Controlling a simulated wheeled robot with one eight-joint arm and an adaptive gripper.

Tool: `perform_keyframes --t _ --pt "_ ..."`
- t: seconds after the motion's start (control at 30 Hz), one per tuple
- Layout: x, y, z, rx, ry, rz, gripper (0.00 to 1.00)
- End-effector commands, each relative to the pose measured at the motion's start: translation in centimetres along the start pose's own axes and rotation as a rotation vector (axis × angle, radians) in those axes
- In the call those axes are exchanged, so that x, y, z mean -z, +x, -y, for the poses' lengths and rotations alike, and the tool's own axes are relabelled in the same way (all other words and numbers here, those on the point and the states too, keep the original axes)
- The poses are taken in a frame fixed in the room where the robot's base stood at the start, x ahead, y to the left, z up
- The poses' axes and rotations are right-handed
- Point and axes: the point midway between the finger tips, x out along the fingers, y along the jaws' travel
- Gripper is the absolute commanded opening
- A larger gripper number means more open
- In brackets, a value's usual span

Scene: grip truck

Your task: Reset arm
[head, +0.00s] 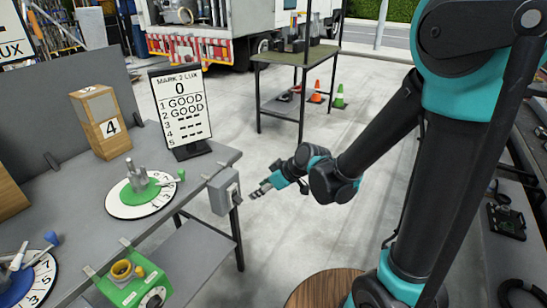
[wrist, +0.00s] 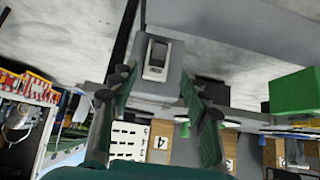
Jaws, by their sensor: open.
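My arm reaches in from the right in the head view. My gripper (head: 258,191) is over the open floor, just right of the table's corner. It is close to a grey switch box (head: 223,192) fixed at that corner, with a visible gap between them. In the wrist view the two fingers of my gripper (wrist: 158,88) stand apart with nothing held between them.
The grey table (head: 85,222) carries a sign (head: 181,108) reading "MARK 2 LUX 0" with two GOOD lines, a wooden block marked 4 (head: 101,121), dials (head: 143,198) and a green box (head: 128,285). A dark bench (head: 297,56) and cones (head: 316,92) stand behind. The middle floor is clear.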

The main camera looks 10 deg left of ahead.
Motion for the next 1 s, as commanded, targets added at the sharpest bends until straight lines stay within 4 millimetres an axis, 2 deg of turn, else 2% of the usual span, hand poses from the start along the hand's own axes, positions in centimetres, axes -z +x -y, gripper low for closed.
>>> perform_keyframes --t 0.17,0.27,0.47,0.6,0.7,0.83,1.0 --pt "-1.5 -1.4 -1.1 -0.032 0.056 0.026 0.47" --pt "-4.4 -4.0 -2.9 -0.097 0.166 0.073 0.47" --pt "-13.3 -11.2 -5.8 -0.296 0.502 0.197 0.47" --pt "-19.4 -15.8 -6.2 -0.441 0.734 0.266 0.47" --pt "-22.7 -18.1 -5.8 -0.526 0.864 0.297 0.47" --pt "-25.3 -20.0 -5.3 -0.599 0.97 0.32 0.47" --pt "-26.2 -20.6 -5.1 -0.624 1.007 0.328 0.47"
